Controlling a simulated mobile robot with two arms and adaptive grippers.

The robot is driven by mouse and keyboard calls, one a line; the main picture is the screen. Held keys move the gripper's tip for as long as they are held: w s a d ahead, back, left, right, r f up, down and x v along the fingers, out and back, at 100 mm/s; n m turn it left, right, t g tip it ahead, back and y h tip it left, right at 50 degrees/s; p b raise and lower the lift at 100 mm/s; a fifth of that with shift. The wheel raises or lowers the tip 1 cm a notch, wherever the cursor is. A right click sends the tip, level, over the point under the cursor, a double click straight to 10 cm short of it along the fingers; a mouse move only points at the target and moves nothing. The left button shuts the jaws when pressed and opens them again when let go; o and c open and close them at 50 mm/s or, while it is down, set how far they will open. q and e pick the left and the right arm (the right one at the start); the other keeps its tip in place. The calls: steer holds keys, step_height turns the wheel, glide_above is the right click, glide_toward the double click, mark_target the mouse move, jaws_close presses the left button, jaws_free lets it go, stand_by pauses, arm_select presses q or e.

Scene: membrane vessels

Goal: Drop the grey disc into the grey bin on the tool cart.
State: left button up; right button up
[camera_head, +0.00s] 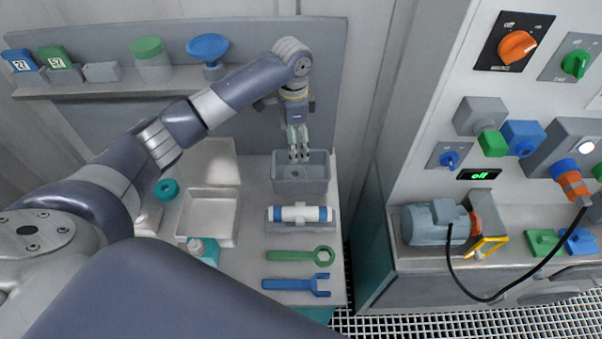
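The grey bin (318,184) stands at the back right of the tool cart (252,250). My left gripper (299,157) points down over the bin's back part, with its fingertips at about the rim in the picture. Its two fingers look close together, but I cannot tell whether they are shut or hold anything. My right gripper is not in view.
The cart carries a white tray (208,217), a blue-and-white cylinder (300,214) on a holder, a green wrench (300,256), a blue wrench (298,284), a teal ring (166,189) and a teal bottle (204,250). A control panel stands right.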

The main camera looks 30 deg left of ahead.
arm_select(q)
step_height(320, 180, up, 5)
steer(key=shift+r, duration=0.1)
stand_by(0.6)
